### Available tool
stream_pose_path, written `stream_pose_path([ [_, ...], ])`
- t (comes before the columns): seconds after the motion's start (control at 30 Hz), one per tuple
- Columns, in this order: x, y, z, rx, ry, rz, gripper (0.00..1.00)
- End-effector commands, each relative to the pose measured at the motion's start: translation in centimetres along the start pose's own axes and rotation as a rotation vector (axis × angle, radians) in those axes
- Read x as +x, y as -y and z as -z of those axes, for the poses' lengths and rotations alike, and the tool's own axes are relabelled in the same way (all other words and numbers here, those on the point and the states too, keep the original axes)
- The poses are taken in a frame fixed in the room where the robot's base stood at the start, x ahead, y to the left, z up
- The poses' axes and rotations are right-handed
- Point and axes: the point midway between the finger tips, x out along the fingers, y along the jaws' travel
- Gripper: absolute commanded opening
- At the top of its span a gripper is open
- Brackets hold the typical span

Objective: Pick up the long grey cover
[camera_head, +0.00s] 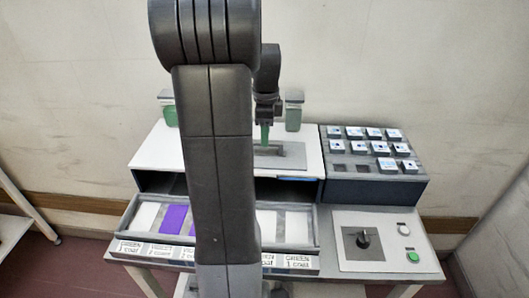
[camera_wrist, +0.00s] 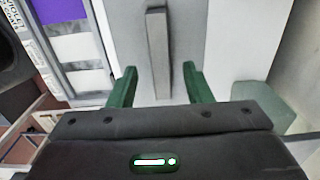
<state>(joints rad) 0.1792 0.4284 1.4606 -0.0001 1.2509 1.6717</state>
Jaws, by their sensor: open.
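The long grey cover (camera_head: 290,155) lies on the white top of the tunnel housing, partly hidden behind my arm in the head view. In the wrist view it is a flat grey plate (camera_wrist: 124,35) with a narrow raised bar (camera_wrist: 157,45) along its middle. My gripper (camera_head: 265,143) is over the cover, pointing down. In the wrist view my gripper (camera_wrist: 160,70) is open, with one green finger on each side of the bar and a gap on both sides. I cannot tell how far the fingertips are above the plate.
Two green-and-white posts (camera_head: 294,111) stand behind the housing (camera_head: 155,149). A dark rack (camera_head: 347,187) with several white blocks is at the right. In front are a tray (camera_head: 314,222) of white and purple plates, and a panel (camera_head: 385,256) with a knob and buttons.

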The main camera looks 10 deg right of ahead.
Motion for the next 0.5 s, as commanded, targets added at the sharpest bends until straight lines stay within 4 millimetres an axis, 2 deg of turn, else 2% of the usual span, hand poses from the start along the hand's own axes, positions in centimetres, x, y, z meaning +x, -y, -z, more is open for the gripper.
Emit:
stream_pose_path([
  [0.23, 3.6, -0.1, -0.2, 0.000, 0.000, -0.005, 0.45],
  [0.5, 4.3, 0.0, -0.2, 0.000, 0.000, -0.001, 0.45],
])
